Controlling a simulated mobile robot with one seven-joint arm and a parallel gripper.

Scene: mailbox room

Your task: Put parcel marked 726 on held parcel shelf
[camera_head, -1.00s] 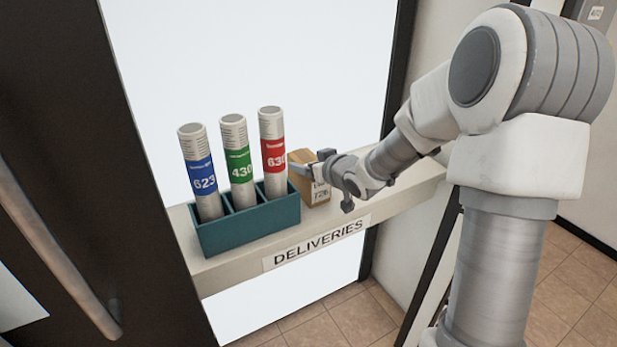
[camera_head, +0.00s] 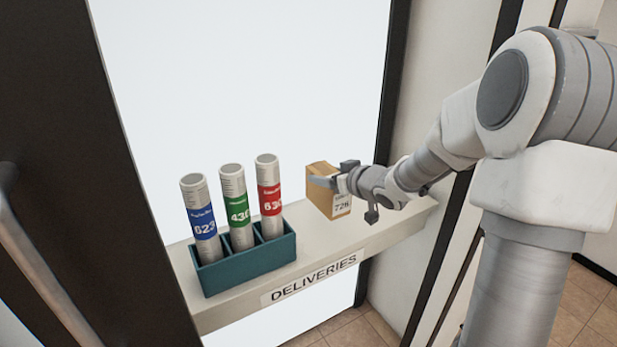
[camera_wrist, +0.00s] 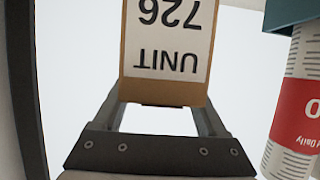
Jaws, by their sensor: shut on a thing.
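The parcel marked 726 (camera_head: 322,196) is a small brown box with a white label. It is in my gripper (camera_head: 333,180), which is shut on it, and it appears raised above the deliveries shelf, to the right of the tube rack. In the wrist view the parcel (camera_wrist: 168,92) sits between the fingers (camera_wrist: 160,112), its label reading UNIT 726 upside down. I cannot make out the held parcel shelf in these views.
The deliveries shelf (camera_head: 210,315) carries a teal rack (camera_head: 248,266) with tubes marked 623 (camera_head: 203,222), 430 (camera_head: 237,210) and 630 (camera_head: 269,200). The red tube (camera_wrist: 300,100) is close on the right in the wrist view. A dark door frame stands at the left.

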